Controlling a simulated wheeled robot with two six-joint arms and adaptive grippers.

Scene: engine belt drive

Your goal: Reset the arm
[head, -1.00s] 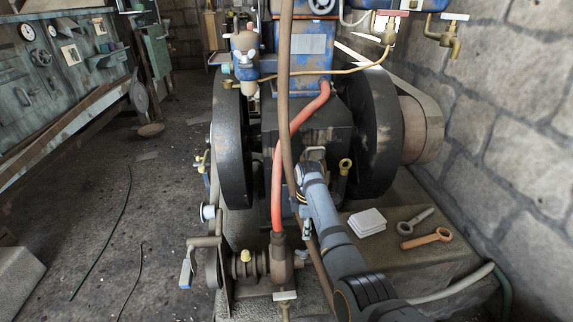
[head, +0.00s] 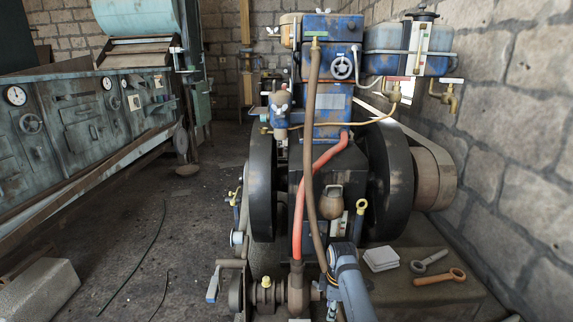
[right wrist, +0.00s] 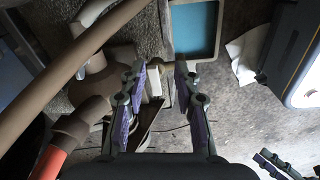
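My right arm enters the head view at the bottom, right of the centre, in front of the engine. My right gripper (head: 332,290) is low there, by the red and brown hoses, and partly hidden by my wrist. In the right wrist view the right gripper (right wrist: 161,76) has its two purple-padded fingers apart, with no object held between them. Pipework and a brown hose (right wrist: 105,45) lie beyond and left of the fingers. The blue engine (head: 325,100) stands between two dark flywheels (head: 262,185).
A stone wall (head: 510,130) closes the right side. Control panels (head: 80,120) line the left. The floor between (head: 130,230) is mostly clear.

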